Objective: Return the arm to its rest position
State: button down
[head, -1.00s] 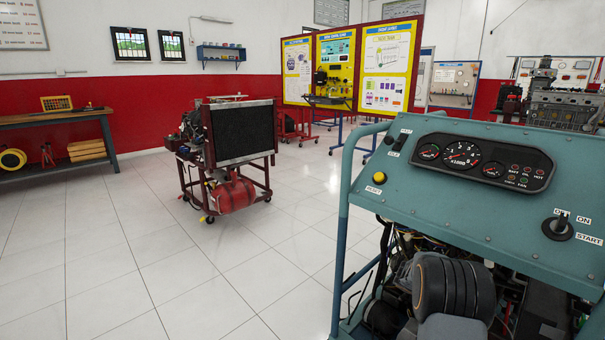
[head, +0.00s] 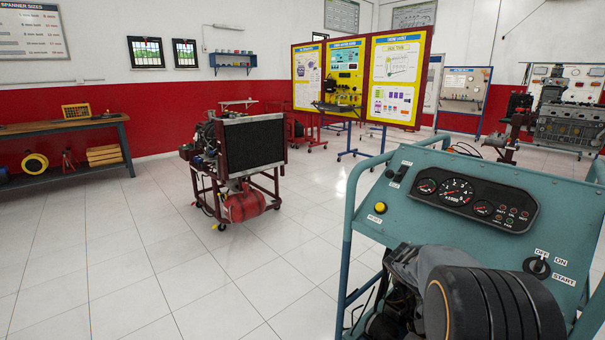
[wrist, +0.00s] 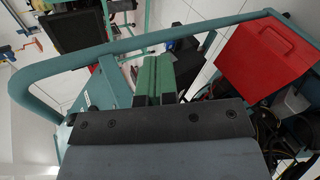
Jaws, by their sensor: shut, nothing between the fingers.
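My gripper shows in the wrist view with its green fingers (wrist: 154,76) pressed together and nothing between them. It is over the teal engine trainer, close to the trainer's curved tube frame (wrist: 150,42). In the head view my dark arm (head: 492,305) rises at the bottom right, in front of the lower part of the trainer's teal control panel (head: 400,212); my fingers do not show there. The panel carries gauges (head: 456,191), a yellow button (head: 380,207) and a key switch (head: 537,266).
A red box (wrist: 266,58) sits inside the trainer frame at the right of the wrist view. A radiator stand (head: 252,145) with a red tank stands left of the trainer. A workbench (head: 60,128) lines the far-left wall. White floor (head: 130,250) between them is clear.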

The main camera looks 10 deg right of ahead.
jog(key=s+a+r+n+t+y+p, duration=0.2)
jog(key=a+r+t+p, duration=0.4)
jog(key=a+r+p, duration=0.4)
jog(key=s+a+r+n+t+y+p, duration=0.1)
jog(key=a+r+n+t+y+p, duration=0.3)
jog(key=a+r+p, duration=0.7)
notch_tip(320, 180, up, 3)
jog(key=a+t+y, duration=0.1)
jog(key=t+y, duration=0.1)
jog(key=shift+s+a+n+t, duration=0.2)
jog(key=shift+s+n+t, duration=0.1)
jog(key=shift+s+n, duration=0.1)
jog(key=shift+f, duration=0.1)
